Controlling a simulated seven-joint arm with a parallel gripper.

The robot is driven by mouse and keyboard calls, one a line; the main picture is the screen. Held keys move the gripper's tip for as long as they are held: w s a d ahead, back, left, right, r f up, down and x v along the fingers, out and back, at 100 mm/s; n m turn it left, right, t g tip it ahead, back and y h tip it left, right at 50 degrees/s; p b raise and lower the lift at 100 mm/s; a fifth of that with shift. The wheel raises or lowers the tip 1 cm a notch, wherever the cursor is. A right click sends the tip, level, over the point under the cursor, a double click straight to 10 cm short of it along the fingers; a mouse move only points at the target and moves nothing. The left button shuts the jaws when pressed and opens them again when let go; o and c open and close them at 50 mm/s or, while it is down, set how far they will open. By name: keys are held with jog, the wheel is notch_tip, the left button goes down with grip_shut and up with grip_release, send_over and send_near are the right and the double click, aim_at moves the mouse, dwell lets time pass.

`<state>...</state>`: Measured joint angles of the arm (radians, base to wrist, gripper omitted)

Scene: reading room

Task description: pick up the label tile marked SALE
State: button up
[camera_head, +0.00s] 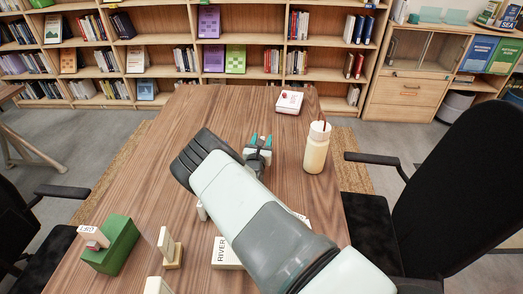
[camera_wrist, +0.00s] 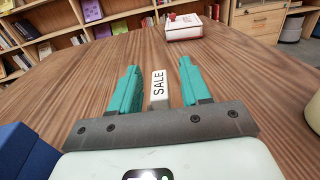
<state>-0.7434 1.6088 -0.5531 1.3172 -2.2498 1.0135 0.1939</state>
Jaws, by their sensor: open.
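The white tile marked SALE (camera_wrist: 158,86) shows in the wrist view, its lettering running along its length. My gripper (camera_wrist: 158,78) is open, with one teal finger on each side of the tile and a visible gap to each. I cannot tell whether the fingers are level with the tile or above it. In the head view my gripper (camera_head: 261,141) is over the middle of the wooden table (camera_head: 180,130); the tile is not clearly visible there.
A cream bottle (camera_head: 317,148) stands right of my gripper. A white box (camera_head: 289,102) lies at the far end. Near the front are a green box (camera_head: 120,245), a small upright board on a wooden base (camera_head: 172,258) and a white item lettered RIVER (camera_head: 222,252). The table's left middle is clear.

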jog(key=shift+w, duration=0.7)
grip_shut()
